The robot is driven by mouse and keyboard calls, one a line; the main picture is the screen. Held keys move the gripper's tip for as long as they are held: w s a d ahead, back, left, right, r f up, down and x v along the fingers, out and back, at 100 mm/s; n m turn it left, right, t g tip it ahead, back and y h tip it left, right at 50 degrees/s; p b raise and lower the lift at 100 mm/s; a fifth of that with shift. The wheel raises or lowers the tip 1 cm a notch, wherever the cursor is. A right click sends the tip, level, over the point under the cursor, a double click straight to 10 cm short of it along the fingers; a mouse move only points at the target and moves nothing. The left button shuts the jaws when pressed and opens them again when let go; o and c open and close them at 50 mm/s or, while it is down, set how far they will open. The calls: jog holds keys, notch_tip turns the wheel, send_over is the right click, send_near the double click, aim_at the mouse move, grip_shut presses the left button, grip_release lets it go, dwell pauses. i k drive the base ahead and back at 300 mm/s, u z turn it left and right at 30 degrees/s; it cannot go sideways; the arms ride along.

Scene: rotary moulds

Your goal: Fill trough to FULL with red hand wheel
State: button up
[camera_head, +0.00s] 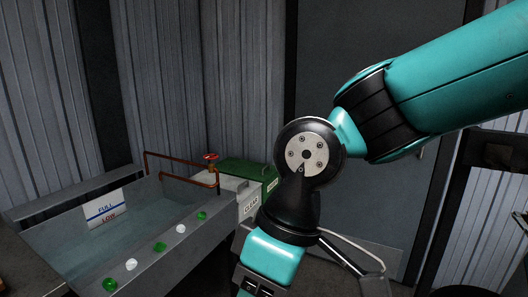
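The red hand wheel (211,156) sits on top of a copper-coloured pipe (182,178) at the trough's far right corner. The grey metal trough (170,258) is at the left, with a bluish-grey surface inside that looks like water. A white sign (104,204) on its inner back wall reads FULL by a blue line, with LOW in red below it. I cannot tell exactly where the water meets these lines. My arm hangs in front, right of the trough and wheel, and runs out of the bottom edge. My gripper's fingertips do not show.
Several green and white lumps, such as a green one (160,247), lie along the trough's front ledge. A white bin labelled CLEAR (250,204) and a green bin (248,172) stand right of the wheel. Corrugated walls (165,70) close the back.

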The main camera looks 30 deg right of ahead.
aim_at(210, 157)
jog(key=z, duration=0.5)
jog(key=i, duration=1.5)
jog(key=z, duration=0.2)
